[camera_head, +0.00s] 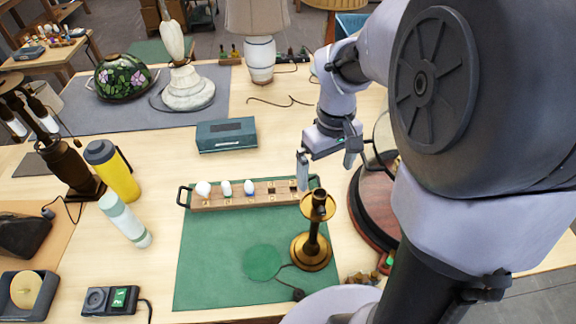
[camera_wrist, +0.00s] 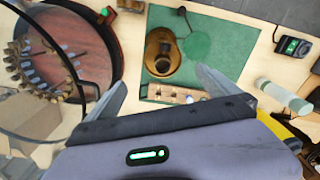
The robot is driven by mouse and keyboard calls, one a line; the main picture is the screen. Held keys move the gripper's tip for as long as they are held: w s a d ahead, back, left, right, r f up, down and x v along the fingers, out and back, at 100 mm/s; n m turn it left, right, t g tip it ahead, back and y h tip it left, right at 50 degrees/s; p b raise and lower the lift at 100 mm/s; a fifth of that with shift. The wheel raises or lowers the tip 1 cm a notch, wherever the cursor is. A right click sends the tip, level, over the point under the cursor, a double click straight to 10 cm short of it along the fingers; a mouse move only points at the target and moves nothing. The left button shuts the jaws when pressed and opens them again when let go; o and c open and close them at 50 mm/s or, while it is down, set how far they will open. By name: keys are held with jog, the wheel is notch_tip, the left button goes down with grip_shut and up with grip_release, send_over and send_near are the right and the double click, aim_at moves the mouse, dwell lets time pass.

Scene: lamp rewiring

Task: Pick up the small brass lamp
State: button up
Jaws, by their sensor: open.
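The small brass lamp (camera_head: 314,235) stands upright on the green mat (camera_head: 215,265), with a round base and a dark cord running off its front. In the wrist view the brass lamp (camera_wrist: 163,50) shows from above, ahead of the fingers. My gripper (camera_head: 326,168) is open and empty, above the table behind the lamp and apart from it. In the wrist view the two fingers of my gripper (camera_wrist: 160,88) are spread wide, with the lamp beyond the gap between them.
A wooden bulb rack (camera_head: 235,204) lies along the mat's back edge, just behind the lamp. A teal box (camera_head: 226,136), a yellow bottle (camera_head: 118,178) and a pale bottle (camera_head: 125,222) stand to the left.

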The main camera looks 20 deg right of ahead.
aim_at(318, 206)
notch_tip(318, 206, down, 9)
jog(key=shift+w+f+b, duration=0.1)
jog(key=shift+b, duration=0.65)
jog(key=f, duration=0.3)
jog(key=f+b, duration=0.1)
jog(key=f, duration=0.1)
jog(key=shift+a+f, duration=0.1)
jog(key=shift+a, duration=0.2)
jog(key=shift+f, duration=0.2)
